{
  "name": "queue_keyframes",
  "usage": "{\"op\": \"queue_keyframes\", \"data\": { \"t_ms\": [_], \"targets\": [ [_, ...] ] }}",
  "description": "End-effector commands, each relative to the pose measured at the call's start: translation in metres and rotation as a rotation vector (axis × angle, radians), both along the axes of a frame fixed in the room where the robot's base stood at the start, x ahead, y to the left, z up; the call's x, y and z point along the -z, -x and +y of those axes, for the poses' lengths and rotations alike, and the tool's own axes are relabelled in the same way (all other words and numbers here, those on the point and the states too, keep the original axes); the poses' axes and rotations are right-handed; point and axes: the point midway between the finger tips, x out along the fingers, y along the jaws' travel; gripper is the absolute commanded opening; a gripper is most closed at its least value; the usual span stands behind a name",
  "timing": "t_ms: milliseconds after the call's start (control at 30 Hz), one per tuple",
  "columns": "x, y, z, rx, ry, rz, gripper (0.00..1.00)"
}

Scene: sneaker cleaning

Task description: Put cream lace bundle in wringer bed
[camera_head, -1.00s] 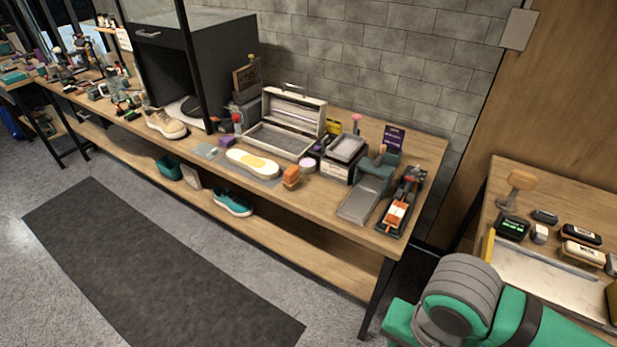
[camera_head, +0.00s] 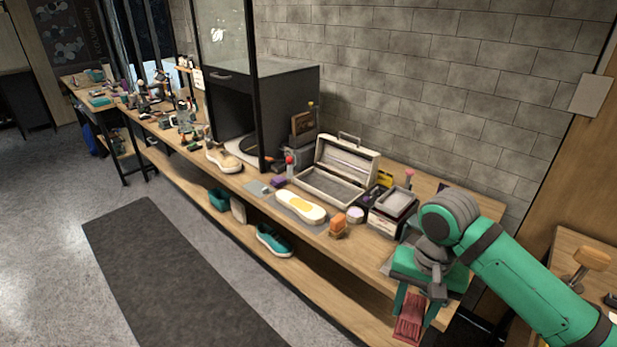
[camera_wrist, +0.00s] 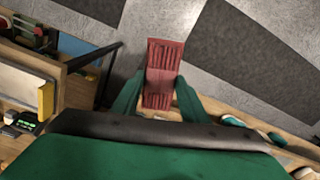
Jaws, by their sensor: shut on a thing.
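My gripper (camera_head: 418,308) is in front of the right end of the long bench, pointing down. It is shut on a dark red, ribbed bundle (camera_head: 410,325), which hangs below the fingers. In the wrist view the bundle (camera_wrist: 164,72) sits between the two green fingers (camera_wrist: 157,98), with the floor beyond it. The bundle looks dark red; no cream one shows. The wringer is mostly hidden behind my gripper and arm; whether its bed is empty cannot be told.
The long bench (camera_head: 313,244) holds an open case (camera_head: 340,170), an insole on a mat (camera_head: 300,206), an orange-topped brush (camera_head: 338,226) and a grey-topped box (camera_head: 393,208). A side table (camera_head: 570,245) stands at right.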

Motion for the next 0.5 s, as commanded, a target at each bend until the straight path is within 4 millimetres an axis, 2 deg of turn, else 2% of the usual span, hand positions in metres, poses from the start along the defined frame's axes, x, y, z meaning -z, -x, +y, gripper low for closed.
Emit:
{"op": "queue_keyframes", "data": {
  "t_ms": [33, 267, 500],
  "targets": [
    [-0.001, -0.018, 0.005, -0.018, -0.004, 0.001, 0.15],
    [0.0, -0.087, 0.024, -0.096, -0.006, 0.002, 0.15],
    [0.019, -0.153, 0.057, -0.175, -0.004, 0.003, 0.15]
  ]
}}
